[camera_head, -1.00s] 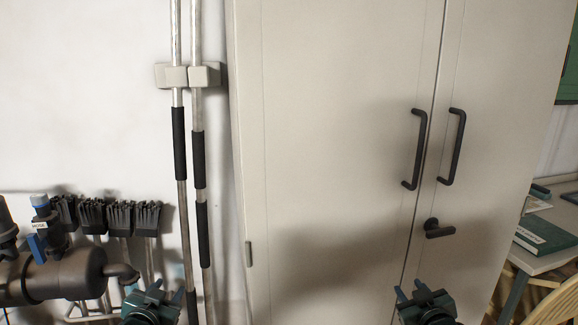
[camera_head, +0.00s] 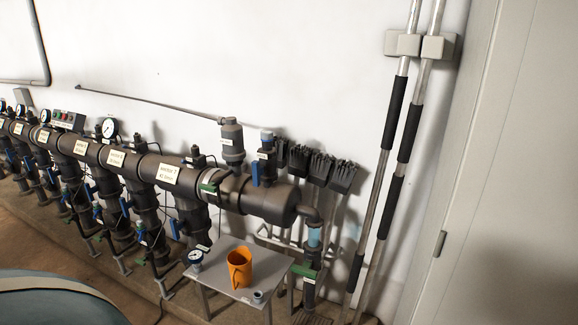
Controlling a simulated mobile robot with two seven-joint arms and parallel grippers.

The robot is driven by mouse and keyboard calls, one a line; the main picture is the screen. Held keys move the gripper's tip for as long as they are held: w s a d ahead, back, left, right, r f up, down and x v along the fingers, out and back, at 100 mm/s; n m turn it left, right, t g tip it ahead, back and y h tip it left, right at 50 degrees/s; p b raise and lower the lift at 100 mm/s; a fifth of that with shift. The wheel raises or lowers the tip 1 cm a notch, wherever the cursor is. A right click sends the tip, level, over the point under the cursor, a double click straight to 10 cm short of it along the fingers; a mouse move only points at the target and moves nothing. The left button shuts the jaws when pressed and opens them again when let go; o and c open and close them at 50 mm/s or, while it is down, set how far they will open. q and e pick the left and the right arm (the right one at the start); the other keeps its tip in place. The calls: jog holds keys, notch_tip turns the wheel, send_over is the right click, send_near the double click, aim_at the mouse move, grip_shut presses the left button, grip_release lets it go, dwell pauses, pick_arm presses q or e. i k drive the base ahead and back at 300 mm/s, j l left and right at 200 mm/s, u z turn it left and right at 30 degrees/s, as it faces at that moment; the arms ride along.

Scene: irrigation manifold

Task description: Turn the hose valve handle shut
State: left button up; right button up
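The hose valve (camera_head: 266,150) stands on top of the right end of the dark manifold pipe and has a blue-grey cap. Its blue handle (camera_head: 256,173) is a flat lever that hangs at the left side of the valve body, roughly upright in the picture. A small white label is on the valve, too small to read now. Neither of my grippers shows in this view.
The manifold pipe (camera_head: 130,160) runs left along the wall with gauges and several other blue handles. A grey table (camera_head: 225,285) below holds an orange mug (camera_head: 240,267) and a small gauge (camera_head: 196,258).

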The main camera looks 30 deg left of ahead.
aim_at(258, 171)
jog(key=u, duration=1.3)
